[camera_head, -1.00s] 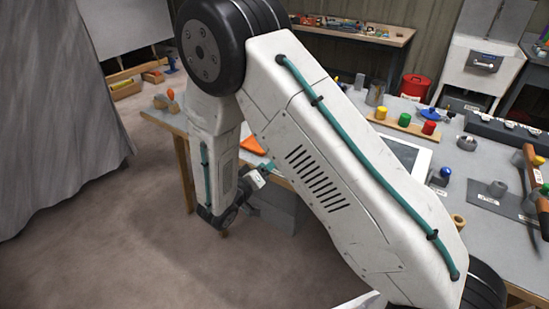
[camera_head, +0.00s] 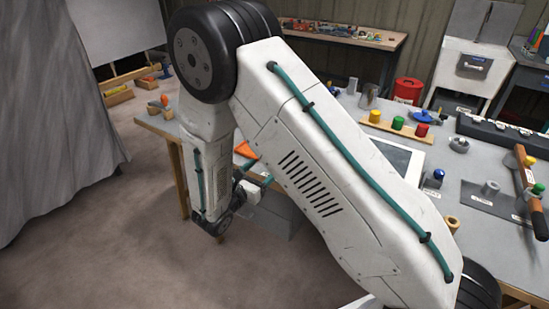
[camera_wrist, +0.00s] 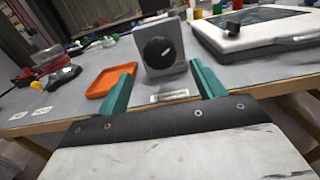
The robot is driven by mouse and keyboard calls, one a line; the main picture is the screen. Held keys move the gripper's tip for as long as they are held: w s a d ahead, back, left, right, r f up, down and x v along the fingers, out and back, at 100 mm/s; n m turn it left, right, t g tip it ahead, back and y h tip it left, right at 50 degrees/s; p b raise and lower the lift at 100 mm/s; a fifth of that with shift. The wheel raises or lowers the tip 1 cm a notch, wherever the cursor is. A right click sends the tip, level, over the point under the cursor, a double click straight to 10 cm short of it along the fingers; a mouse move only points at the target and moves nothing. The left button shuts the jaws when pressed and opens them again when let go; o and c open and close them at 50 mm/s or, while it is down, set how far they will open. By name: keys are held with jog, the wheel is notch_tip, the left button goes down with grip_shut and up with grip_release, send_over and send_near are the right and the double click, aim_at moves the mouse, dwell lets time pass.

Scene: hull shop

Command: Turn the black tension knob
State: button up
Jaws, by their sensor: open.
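The black tension knob (camera_wrist: 159,52) is a round black disc with a light mark on its face. It sits on the front of an upright grey block (camera_wrist: 178,65) on the workbench in the wrist view. A small label (camera_wrist: 170,96) lies in front of the block. My gripper (camera_wrist: 163,76) is open, with its two teal fingers spread to either side of the block's base in the picture. The fingers look short of the knob, with nothing between them. In the head view my gripper (camera_head: 262,180) is partly hidden by my arm, and the knob is hidden there.
An orange tray (camera_wrist: 110,80) lies left of the knob block. A white-framed panel (camera_wrist: 250,30) with a black knob stands to the right. Dark and red items (camera_wrist: 55,72) sit farther left. The bench front edge (camera_wrist: 50,125) runs below my fingers.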

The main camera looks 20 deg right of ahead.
jog(key=x, duration=0.7)
jog(key=shift+w+d, duration=0.25)
jog(key=shift+d, duration=0.05)
jog(key=c, duration=1)
